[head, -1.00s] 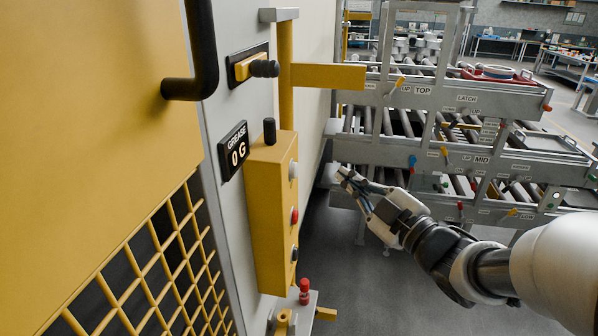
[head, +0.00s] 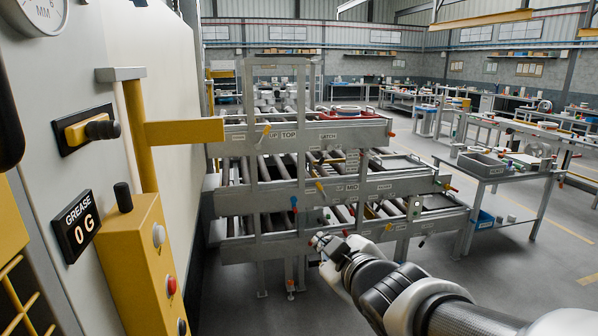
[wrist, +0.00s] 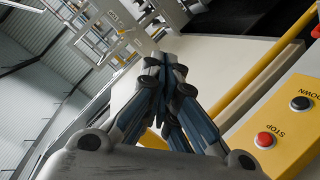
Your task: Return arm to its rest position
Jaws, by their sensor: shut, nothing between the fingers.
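My gripper (head: 322,241) is in the lower middle of the head view, at the end of my arm that reaches in from the lower right. Its fingers are closed together with nothing between them. In the wrist view the gripper (wrist: 160,65) points up the picture with its fingertips meeting. In the head view it appears in front of the lower level of the roller rack (head: 340,190). I see no contact with the rack.
A yellow control box (head: 140,262) with buttons stands on the left by the pale furnace wall. Its red button (wrist: 264,140) shows in the wrist view. A grease display (head: 76,226) is on the wall. A table with grey bins (head: 480,162) stands right. Open floor (head: 530,262) lies at right.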

